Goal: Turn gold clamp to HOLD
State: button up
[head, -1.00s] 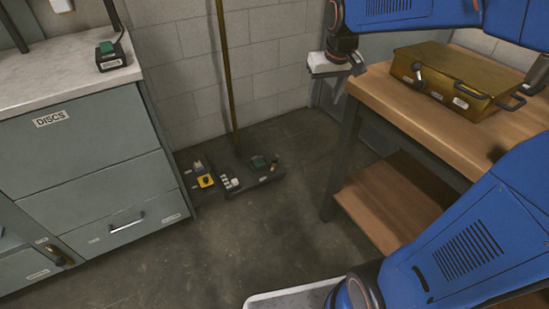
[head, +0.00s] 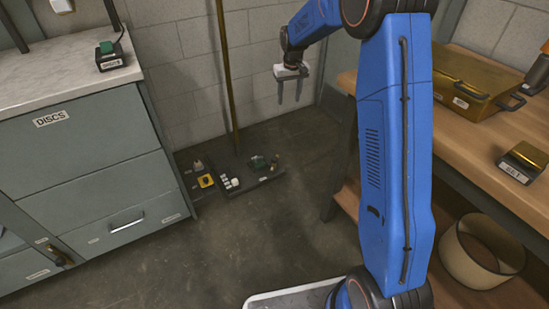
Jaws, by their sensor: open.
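A dark base plate (head: 240,180) lies on the floor by the wall, with a tall brass-coloured pole (head: 225,70) rising from it. Small fittings sit on and beside the plate: a yellow block with a dark knob (head: 206,181), a green block (head: 258,162) and a small dark and gold piece (head: 275,163) at its right end. I cannot tell which piece is the gold clamp, and no HOLD mark is readable. My gripper (head: 290,100) is open and empty, fingers pointing down, in the air right of the pole and apart from the fittings.
A grey drawer cabinet (head: 75,160) labelled DISCS stands left. A wooden workbench (head: 470,150) at right carries a gold case (head: 460,80) and a gold labelled block (head: 523,160); a beige ring-shaped shade (head: 482,250) is on its shelf. Floor between is clear.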

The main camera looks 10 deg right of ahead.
jog(key=w+a+f, duration=0.2)
jog(key=w+f, duration=0.7)
jog(key=f, duration=0.5)
jog(key=g, duration=0.2)
send_over(275, 158)
notch_tip(275, 158, down, 17)
notch_tip(275, 158, down, 18)
jog(key=shift+w+a+r, duration=0.1)
grip_shut()
